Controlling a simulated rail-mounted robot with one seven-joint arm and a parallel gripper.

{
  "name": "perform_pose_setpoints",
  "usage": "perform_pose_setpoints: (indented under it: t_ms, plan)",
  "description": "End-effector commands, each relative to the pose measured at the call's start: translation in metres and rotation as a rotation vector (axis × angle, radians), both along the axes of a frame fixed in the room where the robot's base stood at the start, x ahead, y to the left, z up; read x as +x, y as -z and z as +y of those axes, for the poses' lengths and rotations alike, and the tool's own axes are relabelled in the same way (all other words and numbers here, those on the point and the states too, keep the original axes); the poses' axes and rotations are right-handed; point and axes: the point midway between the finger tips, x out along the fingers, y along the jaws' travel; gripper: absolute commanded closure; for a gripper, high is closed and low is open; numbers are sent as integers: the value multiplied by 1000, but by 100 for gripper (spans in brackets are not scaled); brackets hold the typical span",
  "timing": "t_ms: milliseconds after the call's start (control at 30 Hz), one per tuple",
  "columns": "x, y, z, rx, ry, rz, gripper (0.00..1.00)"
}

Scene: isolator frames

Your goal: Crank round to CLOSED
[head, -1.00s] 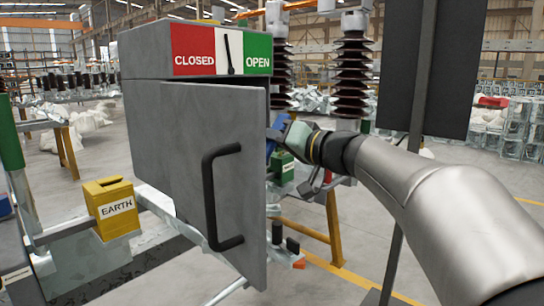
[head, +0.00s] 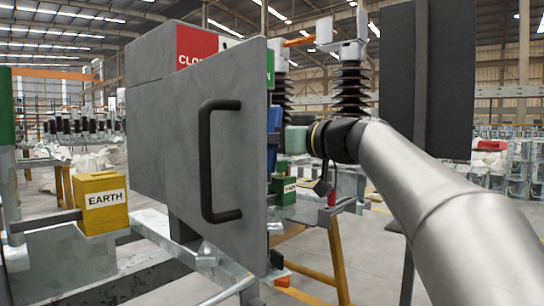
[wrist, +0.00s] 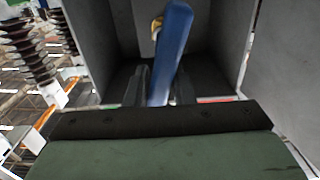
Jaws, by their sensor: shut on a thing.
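A grey cabinet (head: 150,52) stands at the left of the head view. Its open door (head: 165,130), with a black handle (head: 207,165), hides much of it. The red CLOSED label (head: 194,46) and a sliver of green OPEN label (head: 270,68) show above the door; the pointer is mostly hidden. In the wrist view, a blue crank handle (wrist: 172,50) rises at a slight tilt inside the grey housing. My gripper (wrist: 163,92) is shut on it, with dark fingers at either side. In the head view the fingertips are hidden behind the door's edge.
A yellow EARTH box (head: 101,203) sits left of the door on a metal frame. A green block (head: 283,190) is below my wrist. Brown ribbed insulators (head: 350,92) and a dark panel (head: 425,80) stand behind my arm.

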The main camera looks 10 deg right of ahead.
Motion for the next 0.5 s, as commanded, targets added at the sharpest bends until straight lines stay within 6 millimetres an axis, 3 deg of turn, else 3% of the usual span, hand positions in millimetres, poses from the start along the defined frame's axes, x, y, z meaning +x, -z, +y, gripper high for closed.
perform_pose_setpoints:
  t_ms: [500]
  plan:
    - [-5,-4,5,-329,0,-295,100]
